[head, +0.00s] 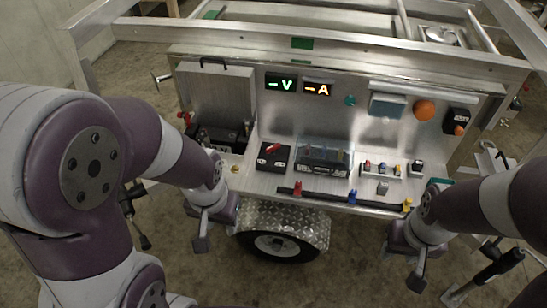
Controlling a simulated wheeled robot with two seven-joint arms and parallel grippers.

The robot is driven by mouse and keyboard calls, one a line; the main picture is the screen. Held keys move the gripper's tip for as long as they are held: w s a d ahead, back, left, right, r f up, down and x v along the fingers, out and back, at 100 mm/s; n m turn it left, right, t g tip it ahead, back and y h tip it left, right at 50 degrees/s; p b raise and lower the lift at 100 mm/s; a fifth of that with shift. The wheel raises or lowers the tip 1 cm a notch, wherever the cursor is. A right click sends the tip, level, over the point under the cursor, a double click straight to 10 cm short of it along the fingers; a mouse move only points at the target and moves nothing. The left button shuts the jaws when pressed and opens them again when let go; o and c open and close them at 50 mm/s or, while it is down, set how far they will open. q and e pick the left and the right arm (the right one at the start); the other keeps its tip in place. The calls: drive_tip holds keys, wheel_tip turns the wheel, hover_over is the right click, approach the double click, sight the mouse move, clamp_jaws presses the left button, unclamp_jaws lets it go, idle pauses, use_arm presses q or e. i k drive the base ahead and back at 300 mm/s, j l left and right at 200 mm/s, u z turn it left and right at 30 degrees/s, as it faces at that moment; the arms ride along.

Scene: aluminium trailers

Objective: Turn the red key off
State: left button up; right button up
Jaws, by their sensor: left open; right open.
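The red key (273,148) sits on top of a black switch box (264,164) on the trailer's metal shelf, left of the middle. It lies at a slant; its exact turn position is too small to tell. My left gripper (217,238) is open and empty, below and left of the key, in front of the shelf's edge. My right gripper (401,270) is open and empty, low at the right, well away from the key. Neither gripper touches the switch box.
The back panel has a green display (281,84), a red display (317,89) and an orange knob (424,110). A clear-covered box (324,157) stands right of the key. A dark strip (333,196) with coloured clips runs along the front edge. A wheel (277,246) is below.

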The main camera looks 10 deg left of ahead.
sight(272, 149)
drive_tip(key=i+j+z, duration=0.25)
drive_tip(key=i+j, duration=0.2)
drive_tip(key=i+j+z, duration=0.3)
drive_tip(key=j, duration=0.25)
drive_tip(key=i, duration=0.1)
